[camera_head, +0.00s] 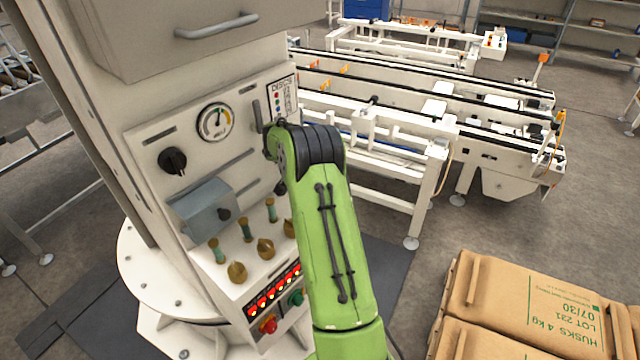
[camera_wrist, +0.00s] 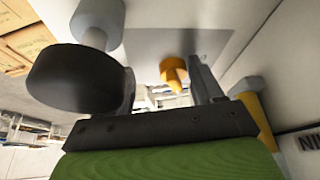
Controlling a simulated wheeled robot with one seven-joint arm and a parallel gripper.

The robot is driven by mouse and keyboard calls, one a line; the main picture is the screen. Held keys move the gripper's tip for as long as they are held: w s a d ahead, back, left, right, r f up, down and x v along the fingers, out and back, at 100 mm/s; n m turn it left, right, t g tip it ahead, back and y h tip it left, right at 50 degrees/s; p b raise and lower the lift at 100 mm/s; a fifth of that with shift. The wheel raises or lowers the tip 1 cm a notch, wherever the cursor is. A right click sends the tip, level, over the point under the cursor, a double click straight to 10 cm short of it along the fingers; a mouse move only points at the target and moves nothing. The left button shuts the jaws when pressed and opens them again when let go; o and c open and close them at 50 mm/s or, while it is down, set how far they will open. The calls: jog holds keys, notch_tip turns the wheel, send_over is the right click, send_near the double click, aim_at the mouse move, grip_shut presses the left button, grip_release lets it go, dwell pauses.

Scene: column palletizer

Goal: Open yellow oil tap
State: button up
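In the wrist view, the two dark fingers of my gripper (camera_wrist: 165,88) stand apart with nothing held between them. A yellow-orange tap-like part (camera_wrist: 173,72) shows beyond the gap, apart from the fingers. A second yellow part (camera_wrist: 257,118) with a grey end lies right of the right finger. I cannot tell which is the oil tap. In the head view, brass-yellow knobs (camera_head: 237,272) and green-stemmed pieces (camera_head: 217,251) sit on the panel's sloping ledge, left of my green arm. My arm hides the gripper there and part of the ledge.
A large black round knob (camera_wrist: 75,80) on a grey shaft is close to the left finger in the wrist view. The panel carries a gauge (camera_head: 215,122), a black dial (camera_head: 172,160), a grey box (camera_head: 203,207) and red lights (camera_head: 275,291). Brown sacks (camera_head: 540,300) lie at right.

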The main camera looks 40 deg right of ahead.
jog(key=shift+s+a+f, duration=0.1)
jog(key=shift+a+f, duration=0.3)
jog(key=shift+f, duration=0.1)
jog(key=shift+r, duration=0.2)
jog(key=p+v, duration=0.1)
jog(key=v, duration=1.4)
jog(key=shift+s+r, duration=0.3)
jog(key=shift+r, duration=0.05)
jog(key=shift+a, duration=0.15)
